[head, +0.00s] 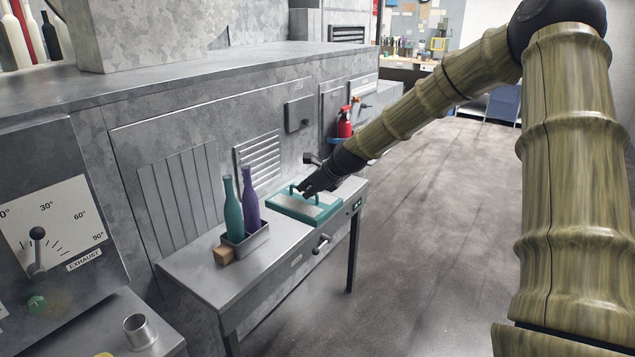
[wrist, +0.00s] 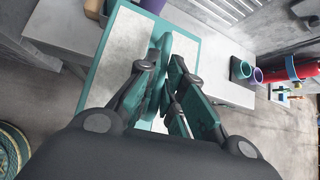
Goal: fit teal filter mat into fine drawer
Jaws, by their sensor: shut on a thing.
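The teal filter mat (head: 312,209) is a flat grey panel in a teal frame with a raised teal handle. It is at the right end of the metal bench (head: 225,272); I cannot tell whether it rests there or hangs just above. My gripper (head: 303,190) is over it, shut on its handle. In the wrist view the mat's pale panel (wrist: 128,45) lies behind my gripper (wrist: 163,78), whose fingers hide part of it. A lever handle (head: 320,244) is on the bench front; no drawer marked fine can be made out.
A teal bottle (head: 232,212) and a purple bottle (head: 250,199) stand in a grey tray (head: 257,240) left of the mat. A tan block (head: 223,256) sits beside them. A red spray bottle (head: 344,123) stands behind. The floor to the right is clear.

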